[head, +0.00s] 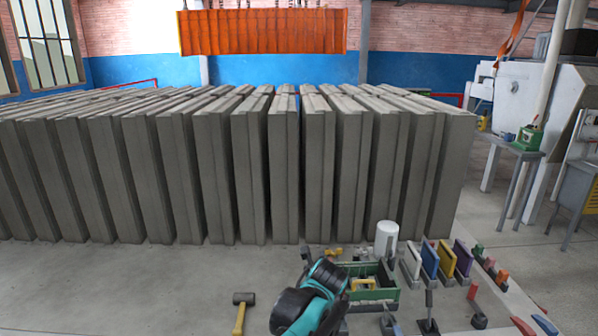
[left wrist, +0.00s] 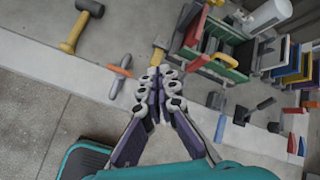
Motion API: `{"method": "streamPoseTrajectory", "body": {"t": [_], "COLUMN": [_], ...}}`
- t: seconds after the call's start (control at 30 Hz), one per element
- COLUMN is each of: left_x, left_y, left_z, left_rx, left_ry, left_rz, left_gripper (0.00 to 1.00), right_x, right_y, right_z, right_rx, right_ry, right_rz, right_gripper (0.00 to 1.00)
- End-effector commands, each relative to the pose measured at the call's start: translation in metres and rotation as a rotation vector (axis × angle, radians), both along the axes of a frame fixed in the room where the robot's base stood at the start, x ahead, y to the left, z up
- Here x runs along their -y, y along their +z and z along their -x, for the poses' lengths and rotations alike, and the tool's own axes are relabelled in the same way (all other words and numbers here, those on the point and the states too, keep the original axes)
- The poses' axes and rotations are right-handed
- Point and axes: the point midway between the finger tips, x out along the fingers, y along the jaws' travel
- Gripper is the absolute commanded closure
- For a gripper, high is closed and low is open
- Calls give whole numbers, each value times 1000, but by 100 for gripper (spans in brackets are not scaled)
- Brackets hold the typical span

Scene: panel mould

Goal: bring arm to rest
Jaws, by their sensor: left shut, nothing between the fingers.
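My left arm, teal and black, reaches in from the bottom middle of the head view, and its own links mostly hide the gripper there. In the left wrist view my left gripper (left wrist: 160,84) has its fingers together, with nothing between them. It is above the floor strip with the tools. A mallet with a yellow handle (head: 240,314) lies to the left of the arm; it also shows in the left wrist view (left wrist: 80,27). My right gripper is in neither view.
A green tray (head: 386,295) stands just right of my arm, with a white cylinder (head: 386,238) behind it. Coloured panels (head: 446,260) stand further right. A row of tall grey slabs (head: 285,165) fills the back. An orange beam (head: 262,31) hangs above. Floor at left is clear.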

Motion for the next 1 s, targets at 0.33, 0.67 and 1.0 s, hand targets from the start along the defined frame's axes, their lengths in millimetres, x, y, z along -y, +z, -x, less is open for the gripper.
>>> {"method": "streamPoseTrajectory", "body": {"t": [0.33, 0.67, 1.0], "left_x": [-162, -226, -233], "left_y": [-7, -68, -86], "left_z": [140, 261, 285], "left_rx": [-35, -17, -9], "left_ry": [964, 1762, 1958], "left_rz": [783, 1416, 1573], "left_gripper": [100, 100, 100], "right_x": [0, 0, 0], "right_y": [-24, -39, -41], "right_z": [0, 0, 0], "right_rx": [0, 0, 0], "right_ry": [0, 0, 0], "right_rz": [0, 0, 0], "right_gripper": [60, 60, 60]}}
